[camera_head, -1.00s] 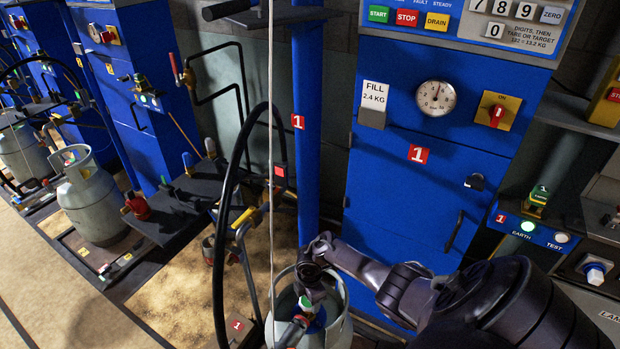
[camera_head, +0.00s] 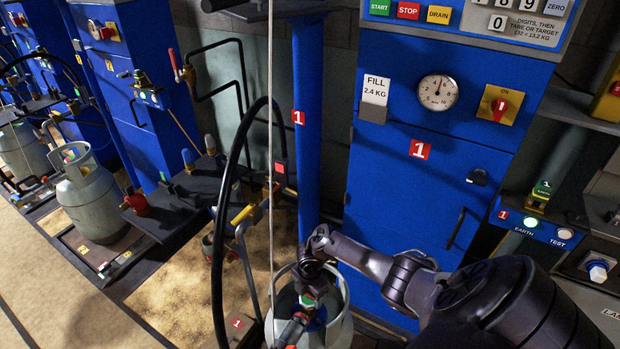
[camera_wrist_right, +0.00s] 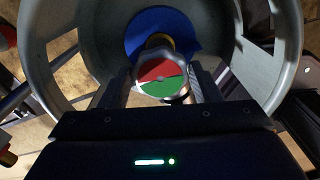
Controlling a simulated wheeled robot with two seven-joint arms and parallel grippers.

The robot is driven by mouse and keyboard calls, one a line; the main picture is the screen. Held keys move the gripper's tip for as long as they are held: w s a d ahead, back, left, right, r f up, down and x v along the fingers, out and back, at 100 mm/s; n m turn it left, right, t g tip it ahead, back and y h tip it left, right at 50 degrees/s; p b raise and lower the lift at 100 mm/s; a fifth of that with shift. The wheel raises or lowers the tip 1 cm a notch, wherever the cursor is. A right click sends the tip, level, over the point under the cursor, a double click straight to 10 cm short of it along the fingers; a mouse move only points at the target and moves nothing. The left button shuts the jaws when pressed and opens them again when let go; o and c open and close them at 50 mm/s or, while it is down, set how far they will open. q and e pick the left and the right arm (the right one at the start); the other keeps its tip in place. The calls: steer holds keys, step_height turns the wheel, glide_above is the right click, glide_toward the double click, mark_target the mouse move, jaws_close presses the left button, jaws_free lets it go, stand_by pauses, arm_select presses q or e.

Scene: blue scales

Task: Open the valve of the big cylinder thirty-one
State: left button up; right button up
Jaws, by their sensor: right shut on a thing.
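A big grey cylinder (camera_head: 342,328) stands at the bottom of the head view, below the blue cabinet marked 1. No number thirty-one can be read on it. Inside its collar (camera_wrist_right: 45,60) is a valve knob (camera_wrist_right: 161,76) with a red and green top, above a blue disc (camera_wrist_right: 185,30). The knob also shows in the head view (camera_head: 307,301). My right gripper (camera_wrist_right: 162,90) is shut on the knob, a finger on each side. In the head view my right gripper (camera_head: 314,284) reaches down into the collar from above. My left gripper is not in view.
A dark fitting with a red part (camera_head: 294,330) sits beside the valve. A black hose (camera_head: 222,230) and thin cord (camera_head: 271,150) hang left of the cylinder. A blue post (camera_head: 306,150) stands behind. Another grey cylinder (camera_head: 90,205) stands at left.

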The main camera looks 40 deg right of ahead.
mark_target(309, 297)
steer(key=o, duration=1)
steer(key=shift+a, duration=0.1)
step_height(309, 297, up, 8)
steer(key=shift+f+p, duration=0.1)
steer(key=shift+p, duration=1.05)
